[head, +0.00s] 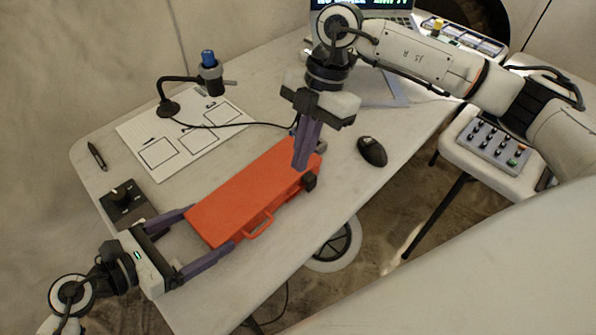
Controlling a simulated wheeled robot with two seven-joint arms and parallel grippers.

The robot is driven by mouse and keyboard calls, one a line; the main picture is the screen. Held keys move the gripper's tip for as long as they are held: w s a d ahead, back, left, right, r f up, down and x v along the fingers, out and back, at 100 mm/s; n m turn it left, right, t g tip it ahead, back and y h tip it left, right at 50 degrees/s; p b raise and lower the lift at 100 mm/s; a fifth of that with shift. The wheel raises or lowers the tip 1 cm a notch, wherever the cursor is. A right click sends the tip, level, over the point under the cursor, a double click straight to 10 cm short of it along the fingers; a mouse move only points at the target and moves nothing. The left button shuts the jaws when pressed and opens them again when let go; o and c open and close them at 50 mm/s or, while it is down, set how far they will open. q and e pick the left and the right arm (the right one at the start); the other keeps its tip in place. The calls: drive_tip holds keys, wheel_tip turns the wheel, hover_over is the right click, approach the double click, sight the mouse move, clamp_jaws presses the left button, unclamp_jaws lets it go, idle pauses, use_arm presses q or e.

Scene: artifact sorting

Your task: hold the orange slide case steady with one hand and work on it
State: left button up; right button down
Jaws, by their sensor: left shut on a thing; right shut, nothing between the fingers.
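The orange slide case (248,196) lies flat and closed on the table, its handle facing the front edge. My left gripper (209,230) comes in from the lower left and is shut on the case's left end, one finger along each long side. My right gripper (303,165) points down at the case's right end with its fingers together and nothing between them. I cannot tell whether its tips touch the case. They hide part of that end. A small dark part (309,182) shows at the case's front right corner.
A black mouse (372,151) lies right of the case. Behind it are a printed sheet (185,140) and a microscope-like device with a blue top (209,72). A black knob box (124,202) and pen (97,156) lie left. A button panel (492,141) sits on a stool. A laptop stands at the back.

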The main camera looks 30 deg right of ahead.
drive_tip(key=shift+v, duration=1.2)
drive_tip(key=shift+a, duration=0.1)
use_arm(q)
drive_tip(key=o, duration=1.5)
drive_tip(key=shift+c, duration=0.2)
